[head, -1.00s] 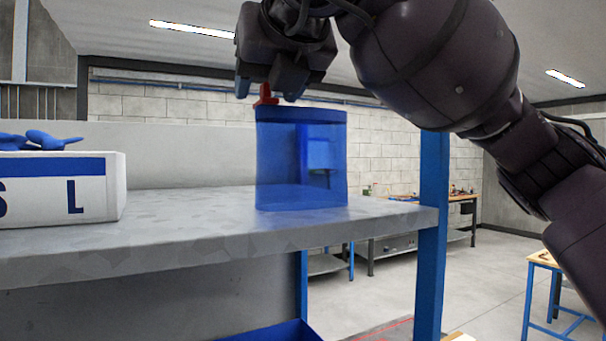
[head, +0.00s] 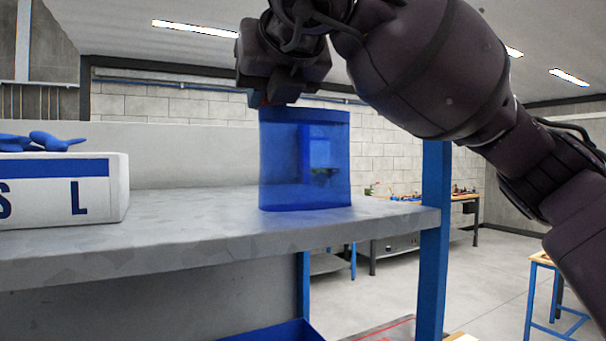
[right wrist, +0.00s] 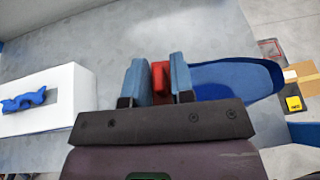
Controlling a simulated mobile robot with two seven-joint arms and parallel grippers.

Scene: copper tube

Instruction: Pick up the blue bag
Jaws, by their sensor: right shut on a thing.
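The translucent blue bag (head: 305,165) stands upright on the grey shelf (head: 190,220). In the right wrist view the bag (right wrist: 235,80) lies just right of my fingers, its rim seen from above. My right gripper (head: 268,98) is over the left part of the bag's top edge. In the right wrist view its two blue-grey fingers (right wrist: 159,72) are shut on a red tab (right wrist: 159,80) at the bag's edge. In the head view the tab is almost wholly hidden by the gripper. My left gripper is not in view.
A white box (head: 60,192) with blue gloves (head: 45,141) on top stands at the shelf's left. A blue post (head: 431,240) rises at the shelf's right end. A wall panel is behind. The shelf between box and bag is clear.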

